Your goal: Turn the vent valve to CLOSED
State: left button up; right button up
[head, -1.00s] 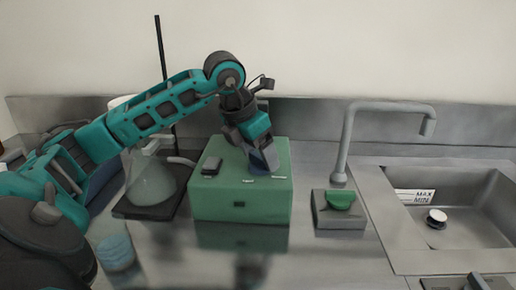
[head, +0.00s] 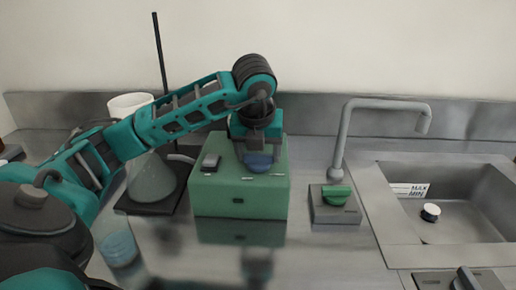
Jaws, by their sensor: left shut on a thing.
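A green box (head: 238,198) stands on the steel worktop in the head view. A blue knob (head: 258,162) sits on its top, towards the right, with small pale marks near it. My left gripper (head: 258,148) points down from above and is shut on the blue knob, hiding its upper part. I cannot read any CLOSED mark or tell for certain which knob is the vent valve. A separate grey block (head: 336,213) with a green knob (head: 336,196) stands to the right of the box. My right gripper is not in view.
A flask (head: 151,178) on a dark stand base is to the left, near a blue-tinted beaker (head: 117,246). The tap (head: 341,140) and sink (head: 455,214) are at right. The worktop in front of the box is clear.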

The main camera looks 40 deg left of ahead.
pick_arm(q)
jog(key=shift+n, duration=0.3)
dwell(0.4)
jog(key=o, duration=1.1)
jog(key=shift+c, duration=0.2)
jog(key=p+v, duration=0.5)
jog(key=v, duration=0.8)
jog(key=shift+w, duration=0.15)
jog(key=shift+d, duration=0.15)
